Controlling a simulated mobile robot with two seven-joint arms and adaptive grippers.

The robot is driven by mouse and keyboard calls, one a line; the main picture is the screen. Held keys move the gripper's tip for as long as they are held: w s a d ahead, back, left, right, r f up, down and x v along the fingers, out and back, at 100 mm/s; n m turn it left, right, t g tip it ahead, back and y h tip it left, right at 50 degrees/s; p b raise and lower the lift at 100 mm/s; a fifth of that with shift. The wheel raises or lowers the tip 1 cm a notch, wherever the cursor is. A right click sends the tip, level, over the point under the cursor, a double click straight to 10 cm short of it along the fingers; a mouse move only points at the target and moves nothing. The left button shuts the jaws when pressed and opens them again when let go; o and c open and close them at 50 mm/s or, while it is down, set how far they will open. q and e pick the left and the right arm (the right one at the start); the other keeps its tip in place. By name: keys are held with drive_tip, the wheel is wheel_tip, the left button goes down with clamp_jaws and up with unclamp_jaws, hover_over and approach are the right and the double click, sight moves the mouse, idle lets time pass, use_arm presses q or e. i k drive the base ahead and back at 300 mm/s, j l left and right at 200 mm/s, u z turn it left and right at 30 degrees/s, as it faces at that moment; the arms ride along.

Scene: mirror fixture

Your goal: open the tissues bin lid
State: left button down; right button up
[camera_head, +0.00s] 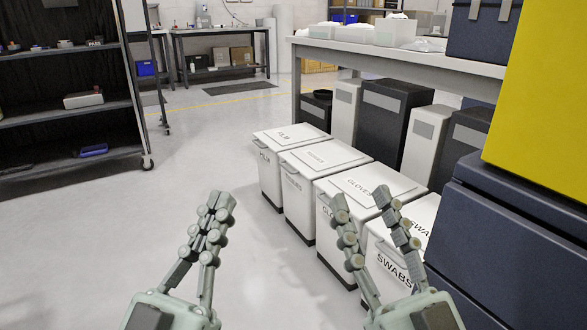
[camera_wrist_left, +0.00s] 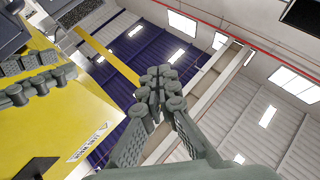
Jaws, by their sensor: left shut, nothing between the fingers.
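The tissues bin (camera_head: 297,195) is a white bin, second from the far end of a row of white bins. Its lid (camera_head: 325,155) lies flat and looks closed, with small blurred lettering on it. My left gripper (camera_head: 222,203) is shut and empty, to the left of the bins and nearer to me; its closed fingers also show in the left wrist view (camera_wrist_left: 160,78). My right gripper (camera_head: 362,204) is open and empty, in front of the gloves bin, hiding part of it. Its fingers also appear at the left of the left wrist view (camera_wrist_left: 38,72).
The bin marked PLM (camera_head: 267,170) stands beyond the tissues bin; the gloves bin (camera_head: 370,185) and swabs bin (camera_head: 418,215) stand nearer. A grey table (camera_head: 440,62) and a dark blue cabinet (camera_head: 510,240) bound the right. The floor (camera_head: 190,150) to the left is clear.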

sight(319, 160)
drive_tip(key=i+j+z, duration=0.45)
drive_tip(key=i+j, duration=0.15)
drive_tip(key=j, duration=0.2)
drive_tip(key=i+j+z, duration=0.2)
drive_tip(key=j, duration=0.25)
drive_tip(key=i+j+z, duration=0.1)
drive_tip(key=i+z, duration=0.2)
drive_tip(key=i, duration=0.2)
drive_tip(key=i+j+z, duration=0.3)
drive_tip(key=i, duration=0.2)
drive_tip(key=l, duration=0.1)
